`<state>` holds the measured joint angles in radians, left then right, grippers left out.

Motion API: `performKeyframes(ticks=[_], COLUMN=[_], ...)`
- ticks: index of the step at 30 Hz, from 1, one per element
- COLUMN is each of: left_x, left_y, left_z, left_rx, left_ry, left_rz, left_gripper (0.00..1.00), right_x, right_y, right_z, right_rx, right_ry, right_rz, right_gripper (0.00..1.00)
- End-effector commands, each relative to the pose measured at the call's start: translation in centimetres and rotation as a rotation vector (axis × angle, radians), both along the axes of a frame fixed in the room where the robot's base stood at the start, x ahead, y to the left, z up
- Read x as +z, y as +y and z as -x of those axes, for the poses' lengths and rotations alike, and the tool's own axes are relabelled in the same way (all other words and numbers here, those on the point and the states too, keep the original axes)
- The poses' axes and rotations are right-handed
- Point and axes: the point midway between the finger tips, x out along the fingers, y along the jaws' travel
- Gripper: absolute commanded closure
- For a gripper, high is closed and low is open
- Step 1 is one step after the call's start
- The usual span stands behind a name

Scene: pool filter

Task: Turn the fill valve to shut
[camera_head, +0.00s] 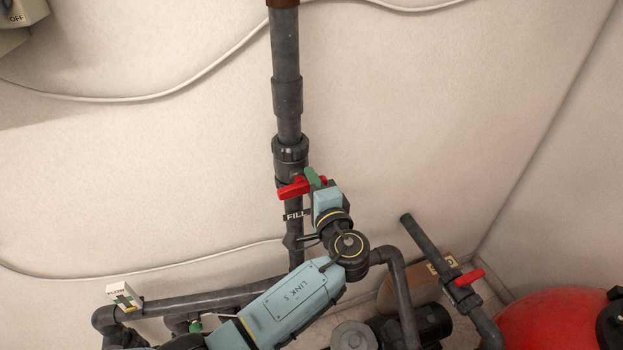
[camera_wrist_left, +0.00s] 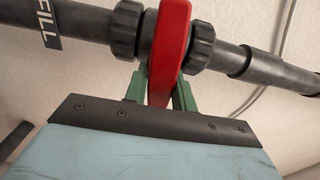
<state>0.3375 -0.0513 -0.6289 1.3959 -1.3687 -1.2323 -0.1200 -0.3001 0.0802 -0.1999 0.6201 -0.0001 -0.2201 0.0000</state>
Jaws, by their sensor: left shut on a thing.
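The fill valve has a red handle (camera_head: 294,188) on the dark vertical pipe, just above a black FILL label (camera_head: 295,215). The handle lies across the pipe in the head view. In the left wrist view the red handle (camera_wrist_left: 171,40) stands crosswise to the pipe, between two black ribbed collars. My left gripper (camera_head: 313,181) is at the handle, its green fingers (camera_wrist_left: 160,92) on either side of it and shut on it. The FILL label (camera_wrist_left: 45,22) also shows at the upper left of the wrist view. My right gripper is not in view.
Another red-handled valve (camera_head: 468,278) sits on a pipe at the lower right, near a red tank (camera_head: 555,322). A white flow box (camera_head: 122,292) is at lower left. A switch box (camera_head: 18,18) is at upper left. Bare wall (camera_head: 430,110) lies right of the pipe.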

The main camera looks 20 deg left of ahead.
Motion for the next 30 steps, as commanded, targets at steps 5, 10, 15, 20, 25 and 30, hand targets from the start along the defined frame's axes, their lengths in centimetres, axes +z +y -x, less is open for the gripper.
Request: performKeyframes(ticks=[5,10,15,20,25,30], left_x=[-0.07,-0.16,-0.22,-0.24,-0.24,-0.25], left_y=[-0.06,-0.07,-0.07,-0.07,-0.07,-0.05], left_z=[0.0,-0.01,-0.01,-0.01,-0.01,-0.01], left_rx=[-0.001,-0.001,-0.002,-0.002,-0.002,-0.001], left_ry=[0.04,0.058,0.065,0.066,0.066,0.065], left_rz=[-0.06,-0.09,-0.1,-0.1,-0.1,-0.098], left_gripper=[0.97,0.97,0.97,0.97,0.7,0.52], right_x=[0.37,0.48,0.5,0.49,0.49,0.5], right_y=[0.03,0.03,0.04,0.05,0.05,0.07], right_z=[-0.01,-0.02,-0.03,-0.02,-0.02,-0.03], right_rx=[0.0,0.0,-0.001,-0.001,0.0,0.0], right_ry=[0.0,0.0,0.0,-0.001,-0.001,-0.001], right_rz=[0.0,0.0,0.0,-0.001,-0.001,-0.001], right_gripper=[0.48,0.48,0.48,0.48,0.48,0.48])
